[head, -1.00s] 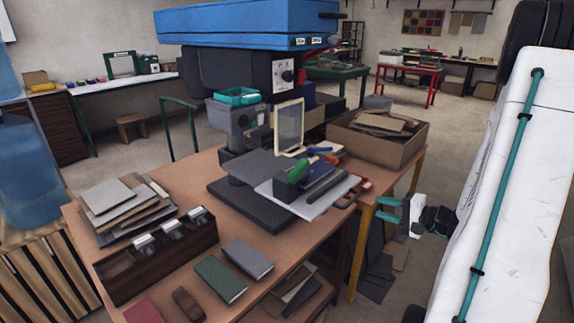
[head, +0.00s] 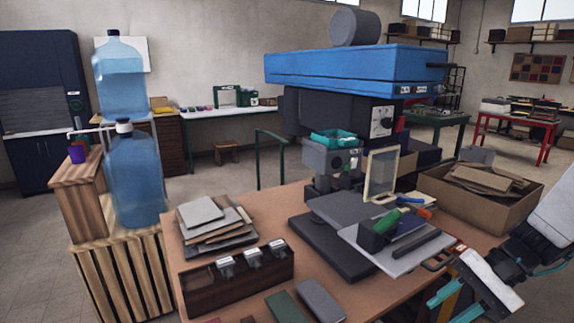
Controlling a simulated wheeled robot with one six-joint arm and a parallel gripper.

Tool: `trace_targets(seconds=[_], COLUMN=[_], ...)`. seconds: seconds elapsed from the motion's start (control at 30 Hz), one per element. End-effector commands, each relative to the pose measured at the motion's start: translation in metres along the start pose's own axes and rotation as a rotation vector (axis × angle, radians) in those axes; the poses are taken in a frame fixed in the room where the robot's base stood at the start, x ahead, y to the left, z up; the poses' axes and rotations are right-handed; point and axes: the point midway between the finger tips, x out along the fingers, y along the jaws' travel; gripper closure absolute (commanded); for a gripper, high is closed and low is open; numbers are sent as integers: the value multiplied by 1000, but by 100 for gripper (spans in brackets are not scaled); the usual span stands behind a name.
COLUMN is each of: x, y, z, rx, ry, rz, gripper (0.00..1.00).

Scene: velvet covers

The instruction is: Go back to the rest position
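My gripper (head: 443,308) is at the lower right of the head view, in front of the right edge of the workbench (head: 392,292). Its two teal fingers are apart with nothing seen between them, so it is open. Part of the lower finger is cut off by the frame's bottom edge. My white arm comes in from the right edge.
The bench holds a blue-topped press (head: 350,68), a wooden rack (head: 235,280), stacked boards (head: 215,228) and a tool tray (head: 395,248). A cardboard box (head: 490,210) is close behind my gripper. Water bottles (head: 135,180) stand at left. Floor (head: 235,180) shows behind the bench.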

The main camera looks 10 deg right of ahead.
Motion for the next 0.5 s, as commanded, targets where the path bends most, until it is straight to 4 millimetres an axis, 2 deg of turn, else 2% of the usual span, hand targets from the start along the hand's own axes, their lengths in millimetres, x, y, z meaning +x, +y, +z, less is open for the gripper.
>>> trace_targets(seconds=[0.03,0.2,0.4,0.5], x=[1,-4,-17,-23], y=[-5,-10,-19,-27], z=[18,62,104,123], rx=[-50,-197,-442,-589], ry=[8,77,226,295], rz=[100,394,642,708], gripper=[66,66,66,66])
